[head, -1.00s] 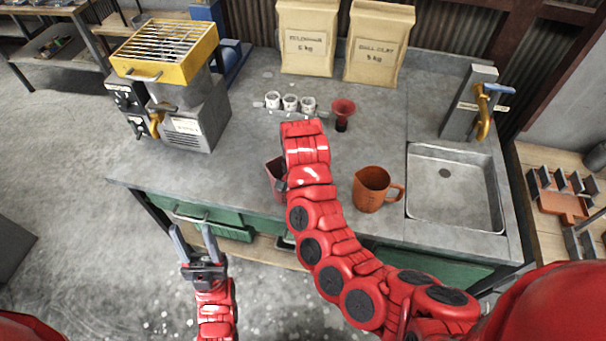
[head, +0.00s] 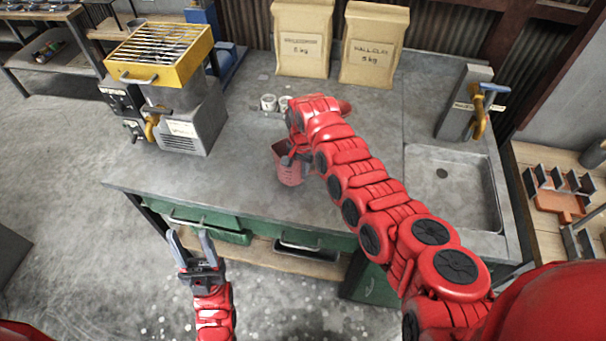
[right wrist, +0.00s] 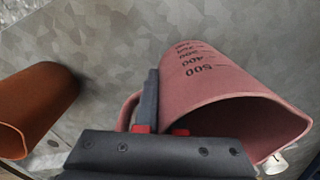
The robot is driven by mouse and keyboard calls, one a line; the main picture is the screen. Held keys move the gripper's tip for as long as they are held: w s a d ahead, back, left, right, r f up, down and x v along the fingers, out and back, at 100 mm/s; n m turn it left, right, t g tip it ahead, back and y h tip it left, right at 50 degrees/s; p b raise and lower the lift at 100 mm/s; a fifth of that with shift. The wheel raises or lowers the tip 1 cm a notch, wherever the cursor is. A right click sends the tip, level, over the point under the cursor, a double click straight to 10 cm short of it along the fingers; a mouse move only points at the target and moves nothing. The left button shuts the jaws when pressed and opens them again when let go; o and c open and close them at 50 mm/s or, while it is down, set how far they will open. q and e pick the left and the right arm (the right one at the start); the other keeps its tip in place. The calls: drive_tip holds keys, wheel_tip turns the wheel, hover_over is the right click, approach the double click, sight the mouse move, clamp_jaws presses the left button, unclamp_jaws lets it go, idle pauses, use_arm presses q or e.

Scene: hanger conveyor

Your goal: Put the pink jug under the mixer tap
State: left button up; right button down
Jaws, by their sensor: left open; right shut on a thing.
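The pink jug (head: 286,168), with dark measuring marks, is in my right gripper (head: 296,158) over the middle front of the grey counter. In the right wrist view the jug (right wrist: 235,90) fills the right side, and my right gripper (right wrist: 160,125) is shut at its handle side. I cannot tell whether its base touches the counter. A yellow-topped machine (head: 178,100) stands at the counter's left, with a brass tap (head: 151,127) on its front and nothing visible under it. My left gripper (head: 191,240) is open and empty in front of the counter.
An orange jug (right wrist: 38,105) shows in the right wrist view; my right arm hides it in the head view. Small white cups (head: 268,102) and two paper bags (head: 303,40) stand behind. A sink (head: 455,190) with a blue-handled tap (head: 479,120) is at right. The counter's left front is clear.

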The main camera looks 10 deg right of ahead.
drive_tip(key=shift+f, duration=1.15)
drive_tip(key=shift+f, duration=0.2)
drive_tip(key=c, duration=1)
unclamp_jaws()
drive_tip(key=shift+r, duration=0.15)
